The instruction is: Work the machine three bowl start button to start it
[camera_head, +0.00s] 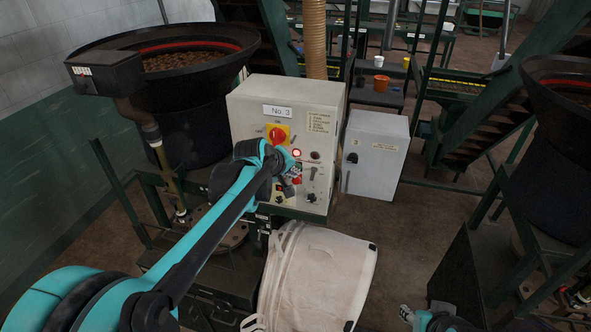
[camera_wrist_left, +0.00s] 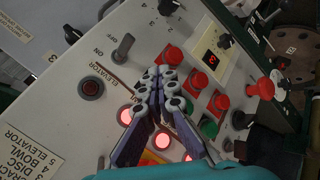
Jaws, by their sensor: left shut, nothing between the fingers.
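The No. 3 control box (camera_head: 250,108) is a pale cabinet left of centre in the head view. It carries a red-and-yellow rotary switch (camera_head: 277,134) and a lit red lamp (camera_head: 297,153). My left gripper (camera_head: 288,182) is shut and empty in front of its lower panel, hiding some controls. In the left wrist view the closed fingertips (camera_wrist_left: 158,74) are over the panel, near a red button (camera_wrist_left: 172,55). A green button (camera_wrist_left: 209,127) shows to their right; another is partly hidden by the fingers. I cannot read which one is the bowl start, nor tell whether the fingertips touch the panel.
A black bowl (camera_head: 195,58) of brown pieces stands left of the box. A grey cabinet (camera_head: 376,145) stands to its right. A white bulk bag (camera_head: 318,280) is below. Part of my right arm (camera_head: 440,322) shows at the bottom edge. A red mushroom button (camera_wrist_left: 259,88) protrudes from the panel.

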